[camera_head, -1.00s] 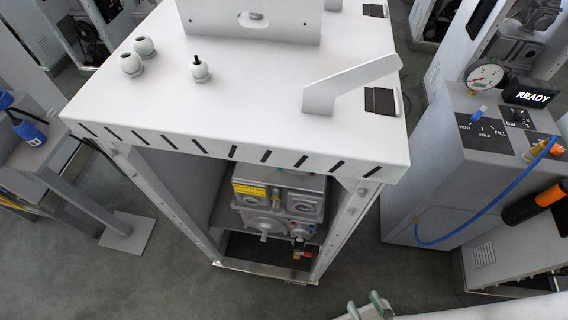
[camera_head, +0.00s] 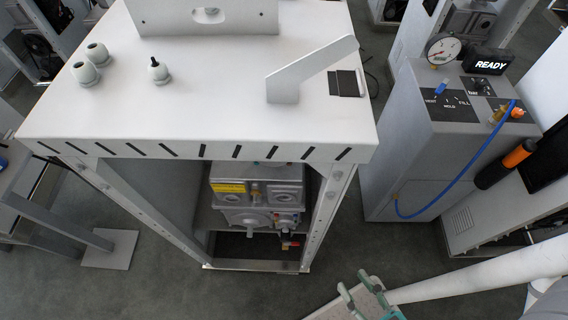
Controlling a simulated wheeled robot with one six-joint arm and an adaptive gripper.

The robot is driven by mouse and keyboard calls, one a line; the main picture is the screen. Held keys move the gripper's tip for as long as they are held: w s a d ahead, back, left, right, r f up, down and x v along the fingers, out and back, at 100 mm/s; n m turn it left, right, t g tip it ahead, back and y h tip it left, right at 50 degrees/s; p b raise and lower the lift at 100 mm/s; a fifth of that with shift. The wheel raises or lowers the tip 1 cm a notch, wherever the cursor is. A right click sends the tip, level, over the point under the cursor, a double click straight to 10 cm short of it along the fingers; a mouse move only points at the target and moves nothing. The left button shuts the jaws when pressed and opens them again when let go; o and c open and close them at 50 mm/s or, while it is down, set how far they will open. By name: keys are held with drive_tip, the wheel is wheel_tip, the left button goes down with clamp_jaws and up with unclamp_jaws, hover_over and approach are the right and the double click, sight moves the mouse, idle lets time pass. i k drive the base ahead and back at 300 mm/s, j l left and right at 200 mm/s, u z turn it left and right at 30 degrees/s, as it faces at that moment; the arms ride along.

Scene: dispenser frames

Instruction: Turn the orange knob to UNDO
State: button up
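No knob labelled UNDO can be made out in the head view. Orange parts show on the right: a black cylinder with an orange band (camera_head: 517,155) beside the grey console (camera_head: 415,150), and a small orange-brass fitting (camera_head: 499,114) on the console's top, where a blue hose (camera_head: 466,182) joins. I cannot tell whether either is the knob. My gripper (camera_head: 357,285) is at the bottom right of the view, low in front of the frame, with its fingers apart and nothing between them. It is well apart from the console.
A white-topped dispenser frame (camera_head: 215,105) fills the middle, with a grey valve unit (camera_head: 257,200) inside it. The console carries a gauge (camera_head: 443,48), a READY display (camera_head: 487,63) and a blue lever (camera_head: 440,89) by VENT, HOLD and FILL. Grey floor lies open between frame and console.

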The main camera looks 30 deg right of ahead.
sight(517, 112)
drive_tip(key=z, duration=1.5)
